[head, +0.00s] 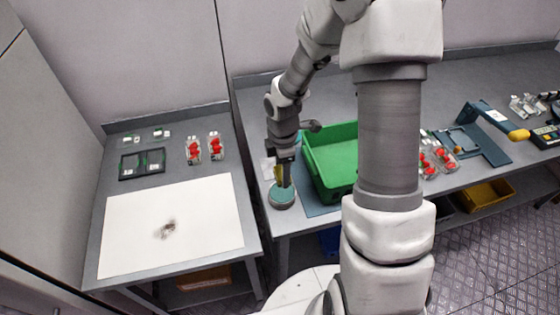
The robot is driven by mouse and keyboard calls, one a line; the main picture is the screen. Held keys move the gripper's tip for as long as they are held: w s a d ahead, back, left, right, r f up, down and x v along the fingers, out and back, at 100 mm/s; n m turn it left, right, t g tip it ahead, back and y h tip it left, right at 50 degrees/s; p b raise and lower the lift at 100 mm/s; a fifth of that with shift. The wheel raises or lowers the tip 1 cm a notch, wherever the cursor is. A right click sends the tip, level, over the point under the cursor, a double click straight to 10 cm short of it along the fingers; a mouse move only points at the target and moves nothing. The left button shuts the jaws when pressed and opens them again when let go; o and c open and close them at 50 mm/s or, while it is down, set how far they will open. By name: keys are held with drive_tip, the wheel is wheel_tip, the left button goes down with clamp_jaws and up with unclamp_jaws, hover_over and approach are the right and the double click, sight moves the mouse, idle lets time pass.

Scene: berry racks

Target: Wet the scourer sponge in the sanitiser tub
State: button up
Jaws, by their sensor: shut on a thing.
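The sanitiser tub (282,202) is a small round grey tub with teal inside, near the front left corner of the right-hand bench. My gripper (285,184) points down right over the tub. It is shut on the scourer sponge (278,174), of which a thin yellow strip shows beside the fingers. The fingers hide most of the sponge. I cannot tell whether its lower edge is in the liquid or just above it.
A white board (190,205) with a dark smudge (166,230) lies on the left bench. Punnets of red berries (193,150) stand behind it. My arm hides part of the right bench.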

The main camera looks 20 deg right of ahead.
sight(282, 192)
drive_tip(key=shift+f+b, duration=2.4)
drive_tip(key=shift+f, duration=0.5)
drive_tip(key=shift+f+b, duration=0.3)
drive_tip(key=shift+f, duration=0.3)
drive_tip(key=shift+r, duration=0.15)
wheel_tip(282, 192, up, 7)
drive_tip(key=p, duration=0.6)
idle(0.5)
